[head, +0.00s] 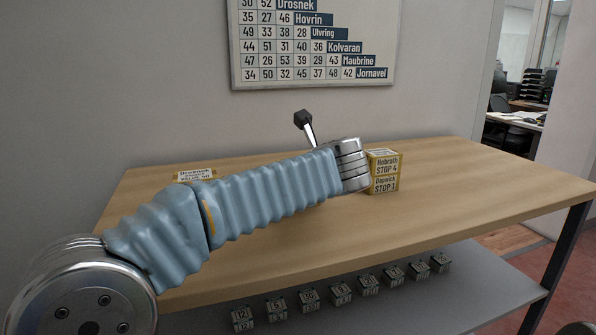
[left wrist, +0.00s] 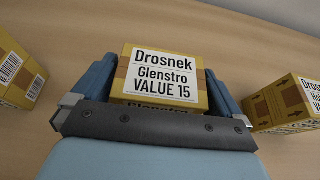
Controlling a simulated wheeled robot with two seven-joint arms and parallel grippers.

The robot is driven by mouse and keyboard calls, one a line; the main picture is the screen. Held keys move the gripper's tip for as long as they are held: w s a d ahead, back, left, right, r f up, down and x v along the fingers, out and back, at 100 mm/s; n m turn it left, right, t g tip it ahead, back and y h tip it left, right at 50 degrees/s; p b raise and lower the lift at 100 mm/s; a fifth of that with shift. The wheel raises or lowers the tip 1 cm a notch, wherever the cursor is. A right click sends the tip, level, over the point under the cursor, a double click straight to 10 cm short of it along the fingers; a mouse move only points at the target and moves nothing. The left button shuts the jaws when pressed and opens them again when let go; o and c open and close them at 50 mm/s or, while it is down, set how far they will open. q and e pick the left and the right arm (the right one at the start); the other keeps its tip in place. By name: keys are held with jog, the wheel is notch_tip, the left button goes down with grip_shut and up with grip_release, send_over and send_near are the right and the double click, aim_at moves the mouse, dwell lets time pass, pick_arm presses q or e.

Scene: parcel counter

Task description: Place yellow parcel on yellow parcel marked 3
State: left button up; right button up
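In the left wrist view, a yellow parcel (left wrist: 160,75) with a white label reading "Drosnek Glenstro VALUE 15" sits between the two blue fingers of my left gripper (left wrist: 162,78). The fingers lie close along its sides; whether they press on it is unclear. In the head view my left arm hides this parcel and the gripper. Two yellow parcels stand stacked right of my wrist: "Hobrath STOP 4" (head: 385,162) on top, "Dapwick STOP 1" (head: 385,185) below. A "Drosnek" parcel (head: 195,175) shows partly behind my arm. I see no parcel marked 3. My right gripper is out of view.
In the left wrist view, yellow parcels stand left (left wrist: 18,75) and right (left wrist: 285,104) of the gripper. The wooden counter (head: 450,185) is clear at right and in front. Small labelled cubes (head: 340,293) line the grey lower shelf (head: 440,295). A wall board hangs behind.

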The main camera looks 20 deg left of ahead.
pick_arm(q)
jog(key=shift+d+r, duration=0.1)
jog(key=shift+r, duration=0.1)
jog(key=v, duration=1.2)
